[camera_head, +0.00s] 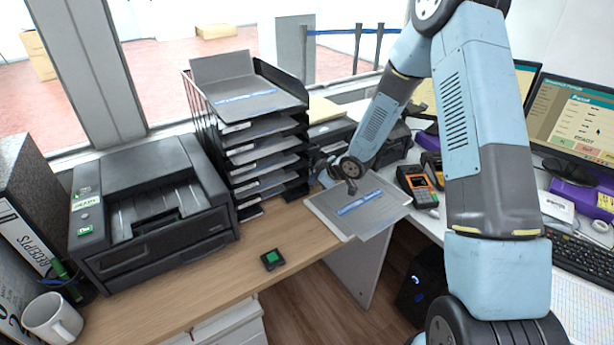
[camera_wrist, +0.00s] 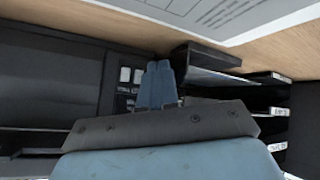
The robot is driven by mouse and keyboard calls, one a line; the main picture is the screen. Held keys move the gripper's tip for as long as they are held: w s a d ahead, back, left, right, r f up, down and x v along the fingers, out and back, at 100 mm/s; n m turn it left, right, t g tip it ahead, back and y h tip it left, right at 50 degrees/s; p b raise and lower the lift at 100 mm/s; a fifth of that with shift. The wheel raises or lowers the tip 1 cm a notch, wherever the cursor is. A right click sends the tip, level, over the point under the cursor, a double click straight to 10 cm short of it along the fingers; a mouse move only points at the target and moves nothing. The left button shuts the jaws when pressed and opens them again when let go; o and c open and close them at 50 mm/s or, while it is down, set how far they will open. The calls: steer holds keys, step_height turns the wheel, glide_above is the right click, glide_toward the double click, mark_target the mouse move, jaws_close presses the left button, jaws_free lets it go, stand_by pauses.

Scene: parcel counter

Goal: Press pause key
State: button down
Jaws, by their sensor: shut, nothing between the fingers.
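In the wrist view, my gripper (camera_wrist: 160,67) is shut and empty, its two blue fingers together. The fingertips appear just beside a dark key panel (camera_wrist: 127,88) on a black machine (camera_wrist: 50,85). Two pale keys (camera_wrist: 131,75) show left of the fingertips, with darker keys and small lettering below. The lettering is too small to read, so I cannot tell which key is pause. I cannot tell whether the fingers touch the panel. In the head view, the arm's end is beside the letter rack, and the fingertips are not clearly visible.
A black letter rack (camera_head: 262,130) stands close to the arm's end; its shelves also show in the wrist view (camera_wrist: 265,100). A grey tray with paper (camera_head: 385,205) overhangs the wooden desk. A black printer (camera_head: 150,205) stands left. A small green-topped button (camera_head: 272,259) lies on clear desk.

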steer(key=shift+s+d, duration=0.15)
steer(key=shift+s, duration=0.05)
steer(key=shift+s+d, duration=0.55)
steer(key=shift+s, duration=0.25)
steer(key=shift+s+d, duration=0.55)
steer(key=shift+s, duration=0.3)
steer(key=shift+s+d, duration=0.55)
steer(key=shift+s, duration=0.25)
steer(key=shift+r, duration=0.1)
steer(key=s+d+r+m+t+h, duration=0.1)
steer(key=s+d+r+m+h, duration=0.1)
steer(key=d+r, duration=0.45)
steer(key=s+d+r+m+h, duration=0.2)
steer(key=d+r+m+h, duration=0.15)
steer(key=r, duration=0.65)
steer(key=s+d+r+m+t+h, duration=0.1)
steer(key=s+d+r+h, duration=0.1)
steer(key=d+r, duration=0.5)
steer(key=s+d+r+m+g, duration=0.1)
steer(key=s+r+m, duration=0.3)
steer(key=s, duration=0.9)
steer(key=s+d+r+m+g, duration=0.1)
steer(key=s+r+m, duration=0.2)
steer(key=s+r, duration=0.6)
steer(key=s, duration=0.3)
steer(key=shift+s+r+m, duration=0.35)
steer(key=shift+r, duration=0.05)
